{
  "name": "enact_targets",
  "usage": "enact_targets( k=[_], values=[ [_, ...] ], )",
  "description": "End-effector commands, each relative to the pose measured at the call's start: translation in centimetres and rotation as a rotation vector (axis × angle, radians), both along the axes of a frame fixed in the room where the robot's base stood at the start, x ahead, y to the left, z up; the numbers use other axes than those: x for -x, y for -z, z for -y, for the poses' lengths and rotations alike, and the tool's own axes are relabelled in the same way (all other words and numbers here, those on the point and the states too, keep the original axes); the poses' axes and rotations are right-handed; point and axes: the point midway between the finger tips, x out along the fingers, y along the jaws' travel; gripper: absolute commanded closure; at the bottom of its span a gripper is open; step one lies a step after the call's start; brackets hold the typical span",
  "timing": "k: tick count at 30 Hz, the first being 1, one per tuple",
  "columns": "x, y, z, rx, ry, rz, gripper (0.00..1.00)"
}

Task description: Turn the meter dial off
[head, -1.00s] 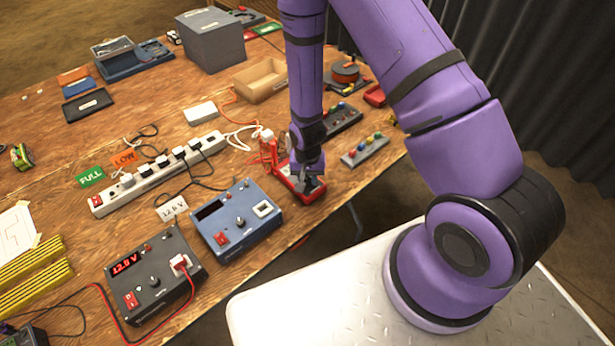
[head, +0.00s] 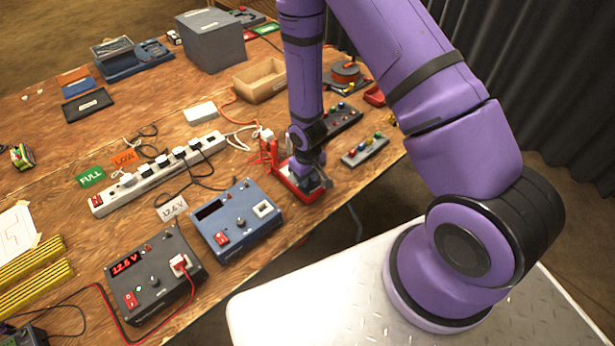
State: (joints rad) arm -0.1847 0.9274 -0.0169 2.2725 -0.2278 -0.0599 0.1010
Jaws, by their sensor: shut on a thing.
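The red meter (head: 285,182) lies on the wooden table near its front edge, right of the blue power box. My gripper (head: 309,186) points down onto the meter from above. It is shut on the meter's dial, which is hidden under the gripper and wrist. Most of the meter's face is covered, so the dial's setting cannot be read.
A blue box (head: 237,226) with a knob and a black box (head: 155,281) with a lit red display stand to the left. Red leads (head: 268,150) rise beside the meter. A grey button strip (head: 365,151) lies right, and a power strip (head: 160,172) farther left.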

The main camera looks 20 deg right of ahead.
Motion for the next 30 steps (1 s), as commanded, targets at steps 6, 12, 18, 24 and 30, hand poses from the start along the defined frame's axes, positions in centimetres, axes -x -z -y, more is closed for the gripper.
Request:
enact_targets(
  k=[6,12,18,24,30],
  values=[
    [-0.01,0.01,0.02,0.000,-0.028,0.000,0.96],
    [0.00,0.01,0.01,0.000,-0.030,0.000,0.96],
    [0.01,0.01,0.01,0.000,-0.030,0.000,0.64],
    [0.01,0.01,0.00,0.000,-0.029,0.000,0.47],
    [-0.01,-0.15,0.00,0.000,-0.029,0.000,0.47]
  ],
)
